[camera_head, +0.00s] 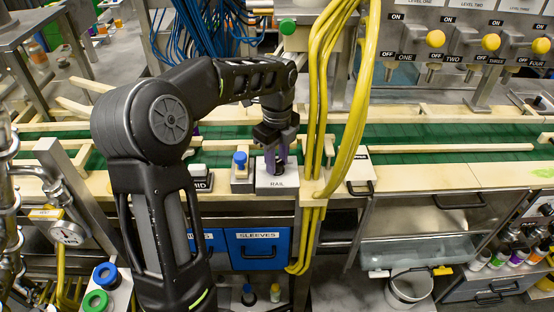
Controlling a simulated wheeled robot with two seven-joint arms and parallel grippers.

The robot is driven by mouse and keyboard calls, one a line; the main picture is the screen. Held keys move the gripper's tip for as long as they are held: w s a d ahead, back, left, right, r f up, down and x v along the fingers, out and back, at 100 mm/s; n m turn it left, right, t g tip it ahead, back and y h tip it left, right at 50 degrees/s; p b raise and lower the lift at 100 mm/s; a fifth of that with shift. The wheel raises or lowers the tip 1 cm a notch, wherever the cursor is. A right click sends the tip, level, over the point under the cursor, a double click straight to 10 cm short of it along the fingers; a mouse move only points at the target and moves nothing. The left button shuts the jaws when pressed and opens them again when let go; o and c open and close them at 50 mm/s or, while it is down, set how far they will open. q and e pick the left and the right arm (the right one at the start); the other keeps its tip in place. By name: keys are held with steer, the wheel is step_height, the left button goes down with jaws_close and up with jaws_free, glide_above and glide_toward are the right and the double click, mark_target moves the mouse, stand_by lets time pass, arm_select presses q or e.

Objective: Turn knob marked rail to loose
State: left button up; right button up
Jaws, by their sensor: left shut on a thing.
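The knob marked RAIL sits on a white block (277,187) on the wooden bench edge, with the word RAIL on its front. My left gripper (277,165) comes down on it from above and is shut on the knob. The fingers hide most of the knob, so its setting cannot be read. My right gripper does not show in the view.
A blue knob (240,160) stands just left of the rail block. Yellow hoses (325,90) hang close on its right. A green conveyor (430,137) runs behind. Yellow level knobs (435,39) are at the upper right. Blue drawers (258,248) are below.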

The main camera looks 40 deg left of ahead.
arm_select(q)
steer(key=shift+n, duration=0.4)
jaws_close()
steer(key=n, duration=0.8)
steer(key=shift+n+b, duration=0.4)
steer(key=n, duration=0.8)
steer(key=shift+n, duration=0.3)
steer(key=o, duration=1.1)
jaws_free()
steer(key=shift+r+b, duration=0.15)
steer(key=shift+b, duration=0.15)
